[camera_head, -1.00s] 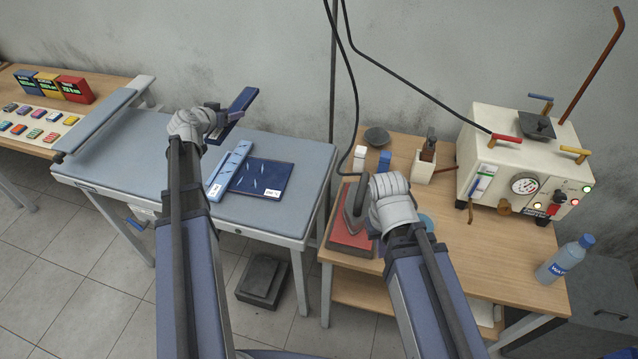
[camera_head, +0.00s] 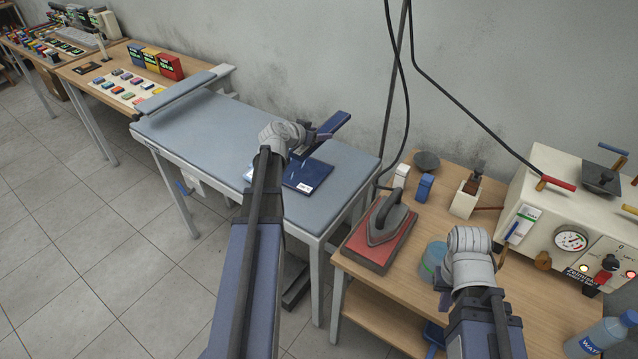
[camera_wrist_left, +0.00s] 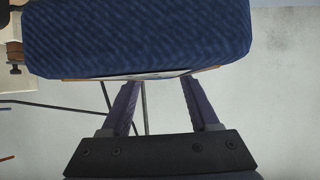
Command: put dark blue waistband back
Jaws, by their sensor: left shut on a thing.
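The dark blue waistband (camera_head: 334,126) is a long dark blue piece held raised above the padded ironing table (camera_head: 200,128), tilted up to the right. My left gripper (camera_head: 314,142) is shut on it. In the left wrist view the waistband (camera_wrist_left: 140,38) shows as a wide ribbed blue band at the tips of the two fingers (camera_wrist_left: 160,95). A flat dark blue panel with a white label (camera_head: 308,177) lies on the table below. My right gripper (camera_head: 472,245) hangs over the wooden table; its fingers are hidden behind the wrist.
An iron (camera_head: 388,217) stands on a red pad (camera_head: 374,250) on the wooden table. A steam boiler (camera_head: 560,210) and a water bottle (camera_head: 598,340) are at the right. A bench (camera_head: 112,70) with coloured boxes is at the back left. The left part of the padded table is clear.

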